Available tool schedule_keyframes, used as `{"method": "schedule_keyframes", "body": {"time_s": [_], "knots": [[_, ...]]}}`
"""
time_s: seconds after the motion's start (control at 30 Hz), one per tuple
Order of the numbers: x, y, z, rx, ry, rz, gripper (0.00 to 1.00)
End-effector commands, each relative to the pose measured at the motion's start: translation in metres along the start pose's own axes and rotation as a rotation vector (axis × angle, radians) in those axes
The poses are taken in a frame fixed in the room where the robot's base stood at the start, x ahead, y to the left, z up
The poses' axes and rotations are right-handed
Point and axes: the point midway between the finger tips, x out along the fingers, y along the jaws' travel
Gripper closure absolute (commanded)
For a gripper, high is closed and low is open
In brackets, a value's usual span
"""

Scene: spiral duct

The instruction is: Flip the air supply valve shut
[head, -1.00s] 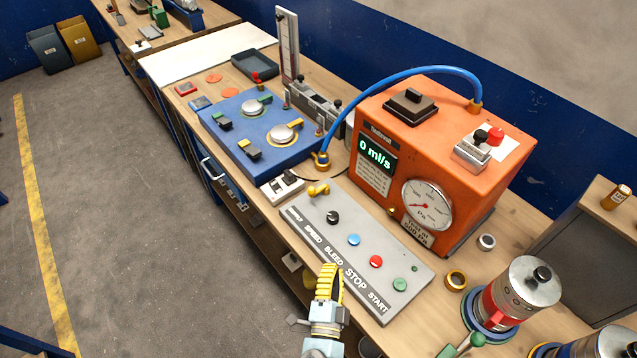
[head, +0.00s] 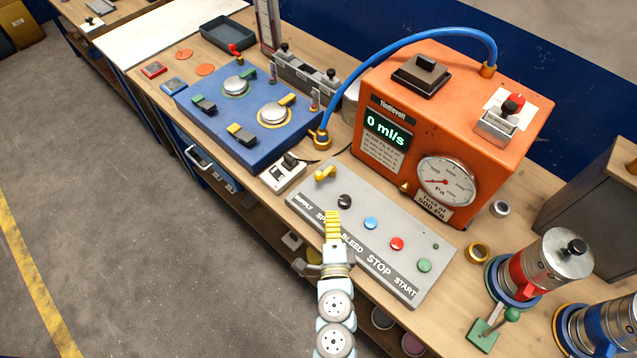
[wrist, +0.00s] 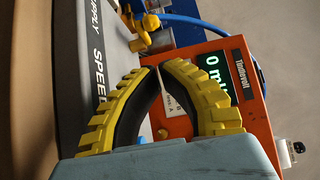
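The air supply valve is a small yellow lever (head: 325,172) at the SUPPLY end of the grey control panel (head: 410,232). In the wrist view the yellow valve (wrist: 146,28) shows at the top, beyond the fingertips. My gripper (head: 333,213) has yellow ribbed fingers and is over the panel's front edge by the SPEED and BLEED labels. It is apart from the valve. In the wrist view the fingertips (wrist: 158,70) come together with nothing held between them. The valve's base is partly hard to make out.
A black knob (head: 344,201) and blue, red and green buttons sit along the panel. Behind it stands the orange box (head: 455,125) reading 0 ml/s, with a blue hose (head: 400,78) arching over. A white switch block (head: 283,173) is left of the valve.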

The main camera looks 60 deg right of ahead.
Motion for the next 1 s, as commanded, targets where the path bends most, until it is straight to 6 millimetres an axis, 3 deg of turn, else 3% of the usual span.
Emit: {"method": "schedule_keyframes", "body": {"time_s": [0.1, 0.57, 1.0], "knots": [[0.0, 0.01, 0.0, 0.0, 0.0, 0.0, 1.0], [0.002, 0.009, 0.0, -0.001, 0.001, 0.0, 1.0], [0.046, 0.008, -0.001, 0.0, 0.002, -0.001, 1.0]]}}
